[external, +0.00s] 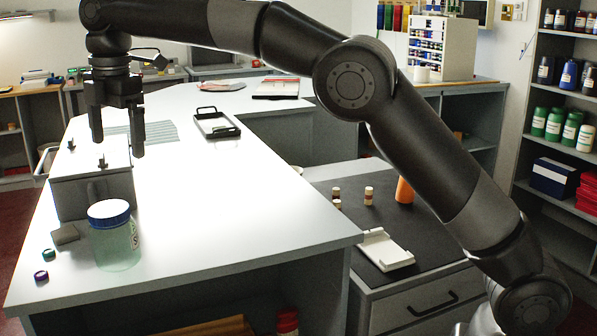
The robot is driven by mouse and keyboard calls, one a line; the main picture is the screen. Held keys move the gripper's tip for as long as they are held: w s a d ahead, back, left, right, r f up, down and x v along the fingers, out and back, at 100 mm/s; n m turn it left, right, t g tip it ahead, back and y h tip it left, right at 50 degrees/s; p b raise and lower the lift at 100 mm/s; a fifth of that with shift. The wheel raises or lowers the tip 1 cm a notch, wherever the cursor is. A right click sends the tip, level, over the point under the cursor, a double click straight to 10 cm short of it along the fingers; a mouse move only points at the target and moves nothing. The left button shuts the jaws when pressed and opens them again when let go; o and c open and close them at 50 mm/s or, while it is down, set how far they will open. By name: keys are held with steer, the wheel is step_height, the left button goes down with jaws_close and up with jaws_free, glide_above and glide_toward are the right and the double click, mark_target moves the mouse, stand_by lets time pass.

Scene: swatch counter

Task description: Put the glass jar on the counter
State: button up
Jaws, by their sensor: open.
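The glass jar (117,243) is clear and pale green with a blue lid and a label on its right side. It stands upright on the white counter (235,210), near the counter's front left part. My gripper (118,146) is open and empty, pointing down. In the picture it is above and behind the jar, over or near a grey box (88,190) with a white top. I cannot tell its exact height over the box. The fingers do not touch the jar.
Two small caps (41,276) and a grey block (65,234) lie left of the jar. A black-framed tray (215,124) sits farther back. The counter's middle is clear. A lower dark top (345,225) holds small bottles, an orange cup (405,190) and a white tray (386,250).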

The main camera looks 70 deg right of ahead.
steer(key=s+d+r+m+t, duration=0.1)
steer(key=s+d+r+m, duration=0.15)
steer(key=s, duration=0.45)
steer(key=s+d+r+m+t, duration=0.1)
steer(key=s+d+m, duration=0.15)
steer(key=s, duration=0.45)
steer(key=s+d+r+m+t, duration=0.1)
steer(key=s+d+r+m, duration=0.15)
steer(key=s, duration=0.45)
steer(key=s+d+f+m+t, duration=0.1)
steer(key=s+f+m, duration=0.3)
steer(key=s+f, duration=0.3)
steer(key=s+d+f+m+t, duration=0.1)
steer(key=s+f+m, duration=0.3)
steer(key=s, duration=1.2)
step_height(320, 180, down, 3)
steer(key=shift+f, duration=0.1)
